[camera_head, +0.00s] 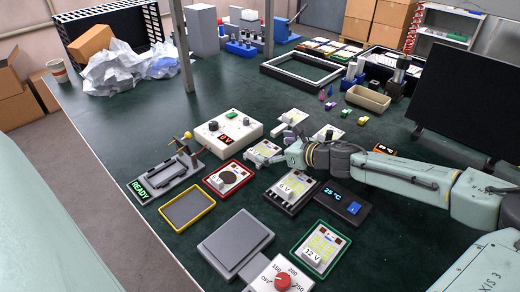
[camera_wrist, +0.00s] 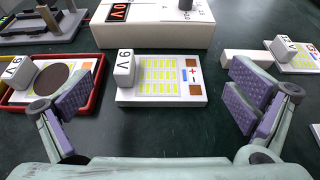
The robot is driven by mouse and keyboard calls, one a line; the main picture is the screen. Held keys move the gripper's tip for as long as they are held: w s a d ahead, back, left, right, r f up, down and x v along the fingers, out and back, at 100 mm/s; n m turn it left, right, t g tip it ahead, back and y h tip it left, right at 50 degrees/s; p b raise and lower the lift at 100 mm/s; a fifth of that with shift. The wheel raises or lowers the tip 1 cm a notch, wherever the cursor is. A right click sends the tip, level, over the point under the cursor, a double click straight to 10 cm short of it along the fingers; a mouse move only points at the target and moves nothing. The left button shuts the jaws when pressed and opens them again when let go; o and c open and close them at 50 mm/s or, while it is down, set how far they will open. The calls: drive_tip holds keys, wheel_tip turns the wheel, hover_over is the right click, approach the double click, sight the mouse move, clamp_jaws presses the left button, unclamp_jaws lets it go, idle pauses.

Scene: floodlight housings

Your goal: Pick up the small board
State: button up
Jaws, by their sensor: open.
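A small white board (camera_wrist: 165,79) with a grid of yellow cells, brown pads with plus and minus marks, and a white marked block at one end lies on the dark green table. It also shows in the head view (camera_head: 264,149), partly hidden by my gripper. My gripper (camera_wrist: 158,98) is open, with one purple-padded finger on each side of the board and a little nearer the camera. The jaws hold nothing. Whether the fingers are at board height I cannot tell.
A red-rimmed tray (camera_head: 209,181) holding a board with a dark disc stands close on the left. A white meter box (camera_head: 228,133) stands just behind. A dark ribbed base (camera_head: 293,189) with a board, a green-rimmed tray (camera_head: 320,250) and a temperature display (camera_head: 342,203) are nearby.

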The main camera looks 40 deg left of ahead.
sight(260, 150)
drive_tip(key=shift+a+f, duration=0.15)
drive_tip(key=shift+a, duration=0.3)
drive_tip(key=p+x, duration=0.1)
drive_tip(key=x, duration=0.1)
drive_tip(key=p+x, duration=0.1)
drive_tip(key=x, duration=0.2)
drive_tip(key=shift+w+a+r+p, duration=0.1)
drive_tip(key=shift+w+r+p, duration=0.1)
drive_tip(key=shift+p, duration=0.15)
drive_tip(key=shift+a+f, duration=0.2)
drive_tip(key=shift+c, duration=0.2)
drive_tip(key=c, duration=1)
